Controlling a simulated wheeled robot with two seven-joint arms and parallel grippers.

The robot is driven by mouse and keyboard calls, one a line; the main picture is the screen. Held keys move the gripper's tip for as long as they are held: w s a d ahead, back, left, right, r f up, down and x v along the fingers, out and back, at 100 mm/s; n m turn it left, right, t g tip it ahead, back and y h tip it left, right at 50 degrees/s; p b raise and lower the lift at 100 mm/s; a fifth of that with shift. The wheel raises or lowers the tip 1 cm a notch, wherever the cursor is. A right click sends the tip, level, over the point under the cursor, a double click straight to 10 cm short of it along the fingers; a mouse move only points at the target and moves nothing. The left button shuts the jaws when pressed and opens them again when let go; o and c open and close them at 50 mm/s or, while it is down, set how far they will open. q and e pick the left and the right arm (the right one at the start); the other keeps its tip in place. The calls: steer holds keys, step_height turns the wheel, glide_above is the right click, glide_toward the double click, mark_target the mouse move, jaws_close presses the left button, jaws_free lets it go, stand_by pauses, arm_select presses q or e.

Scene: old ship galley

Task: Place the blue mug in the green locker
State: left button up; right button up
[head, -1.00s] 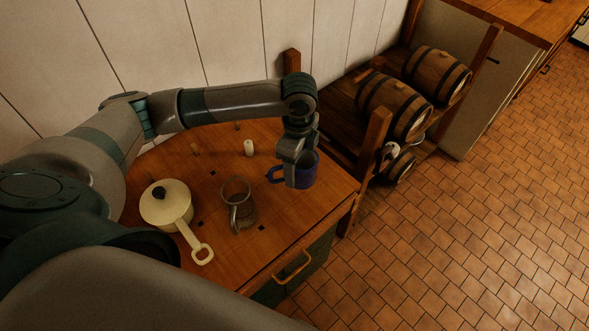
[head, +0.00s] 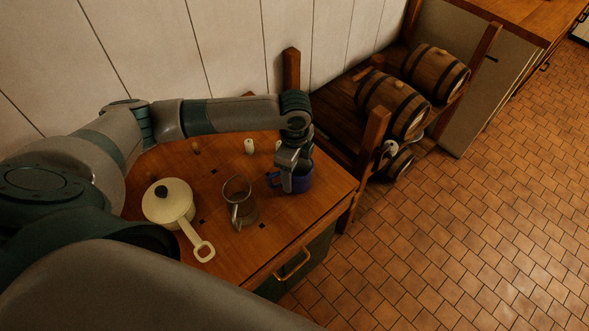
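The blue mug (head: 304,184) is upright at the right part of the wooden top, its handle to the left. My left gripper (head: 289,183) points down and is at the mug's near rim, seemingly shut on its wall; the fingertips are partly hidden. I cannot tell whether the mug's base touches the wood. The green locker (head: 318,260) is the dark green cabinet below the top. My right gripper is not in view.
A glass tankard (head: 241,203) stands left of the mug. A cream lidded pan (head: 168,203) stands further left, its handle toward the front. A small white shaker (head: 249,147) stands behind. A barrel rack (head: 376,130) stands to the right. The tiled floor (head: 450,240) is clear.

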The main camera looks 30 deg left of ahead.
arm_select(q)
steer(key=shift+f, duration=0.1)
steer(key=o, duration=1.2)
steer(key=shift+c, duration=0.2)
step_height(320, 180, up, 12)
steer(key=b, duration=0.3)
